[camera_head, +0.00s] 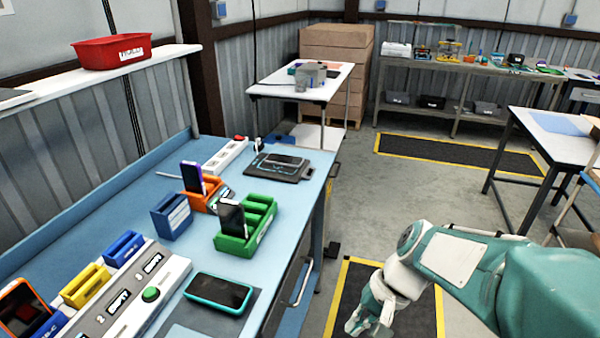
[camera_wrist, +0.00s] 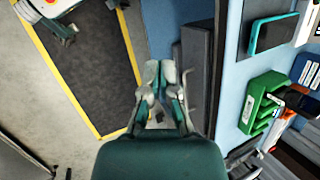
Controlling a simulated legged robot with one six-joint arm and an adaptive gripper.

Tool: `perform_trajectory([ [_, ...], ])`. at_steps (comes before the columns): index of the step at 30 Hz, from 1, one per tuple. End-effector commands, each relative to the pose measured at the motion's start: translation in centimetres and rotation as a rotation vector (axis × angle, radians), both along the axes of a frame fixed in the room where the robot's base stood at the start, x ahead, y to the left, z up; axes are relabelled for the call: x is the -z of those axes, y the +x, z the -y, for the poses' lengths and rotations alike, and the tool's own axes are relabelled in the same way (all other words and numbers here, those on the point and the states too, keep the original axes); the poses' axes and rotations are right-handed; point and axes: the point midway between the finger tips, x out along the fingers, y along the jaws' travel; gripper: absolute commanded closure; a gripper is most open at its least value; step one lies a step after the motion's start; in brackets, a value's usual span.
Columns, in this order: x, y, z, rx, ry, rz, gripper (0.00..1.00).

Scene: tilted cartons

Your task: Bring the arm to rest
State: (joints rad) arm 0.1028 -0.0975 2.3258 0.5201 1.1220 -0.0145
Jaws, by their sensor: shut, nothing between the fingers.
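My gripper (camera_head: 357,322) hangs at the end of my teal and white arm at the lower right in the head view. It is over the floor, beside the right side of the blue workbench (camera_head: 120,180), and holds nothing. In the wrist view my gripper (camera_wrist: 160,72) is shut, its fingers close together. Below it lie a dark floor mat (camera_wrist: 85,60) with a yellow border and the grey drawer front of the bench (camera_wrist: 197,70). The gripper looks apart from the bench.
On the bench are a teal-edged phone (camera_head: 218,292), a green holder (camera_head: 246,228), a blue holder (camera_head: 171,214) and a grey console (camera_head: 130,290). A drawer handle (camera_head: 302,283) sticks out towards the arm. Open floor (camera_head: 400,200) lies beyond; another table (camera_head: 555,135) stands at right.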

Motion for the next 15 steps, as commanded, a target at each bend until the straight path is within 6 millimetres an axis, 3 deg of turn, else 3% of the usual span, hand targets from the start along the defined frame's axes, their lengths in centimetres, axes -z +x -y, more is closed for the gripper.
perform_trajectory([
  [15, -7.5, -5.1, 4.6, -0.212, -0.444, 0.543, 1.0],
])
